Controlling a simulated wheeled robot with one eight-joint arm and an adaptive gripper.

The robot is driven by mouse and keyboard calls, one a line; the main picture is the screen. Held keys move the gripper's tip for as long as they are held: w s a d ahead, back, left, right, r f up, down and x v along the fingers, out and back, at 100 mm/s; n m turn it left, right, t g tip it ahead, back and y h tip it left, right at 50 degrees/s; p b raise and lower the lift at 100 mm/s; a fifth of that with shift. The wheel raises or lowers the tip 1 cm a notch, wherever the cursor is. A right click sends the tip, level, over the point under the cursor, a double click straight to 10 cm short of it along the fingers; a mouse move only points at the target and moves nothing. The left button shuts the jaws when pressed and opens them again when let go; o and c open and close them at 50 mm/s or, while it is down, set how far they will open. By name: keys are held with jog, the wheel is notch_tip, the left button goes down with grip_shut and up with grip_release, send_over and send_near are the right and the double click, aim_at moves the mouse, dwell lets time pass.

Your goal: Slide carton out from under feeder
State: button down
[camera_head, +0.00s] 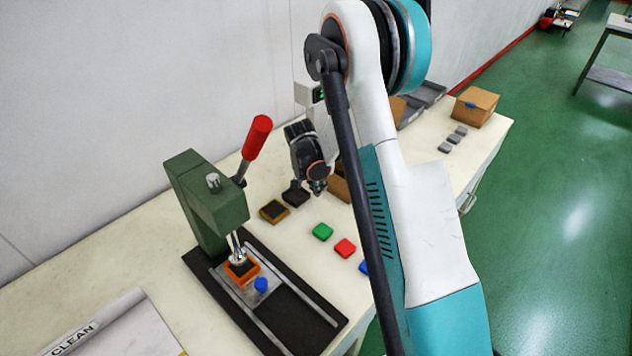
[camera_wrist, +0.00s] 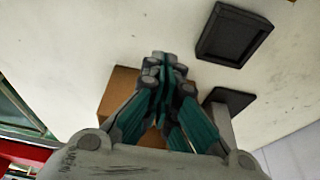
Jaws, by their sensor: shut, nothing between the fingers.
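My gripper (camera_head: 317,187) points down over the table beyond the green press, and its fingers are shut and empty. In the wrist view its fingertips (camera_wrist: 165,60) are together, in front of a brown carton (camera_wrist: 118,113). A brown carton (camera_head: 339,188) also shows beside my gripper in the head view, mostly hidden by my arm. I cannot tell whether the fingers touch it. A dark plate with a pale post (camera_wrist: 220,122) stands right of the fingers in the wrist view. I cannot tell which thing is the feeder.
A green press (camera_head: 205,205) with a red lever stands on a black base, an orange mould (camera_head: 240,272) under its ram. Green (camera_head: 322,232) and red (camera_head: 345,248) blocks lie nearby. An open carton (camera_head: 475,107) stands at the far end by several grey blocks (camera_head: 452,140).

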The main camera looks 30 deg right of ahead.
aim_at(334, 176)
jog(key=shift+x, duration=1.1)
jog(key=shift+w+d+r+b, duration=0.1)
jog(key=shift+w+d+b, duration=0.15)
jog(key=shift+d, duration=0.35)
jog(key=shift+w+d+r+b, duration=0.1)
jog(key=shift+w+d+b, duration=0.1)
jog(key=shift+d, duration=0.45)
jog(key=shift+w+d, duration=0.2)
jog(key=shift+d, duration=0.4)
jog(key=d, duration=0.1)
jog(key=w+d, duration=0.1)
jog(key=d, duration=0.1)
jog(key=shift+w+d+b, duration=0.1)
jog(key=shift+d+b, duration=0.1)
jog(key=shift+b, duration=0.1)
jog(key=shift+a, duration=0.1)
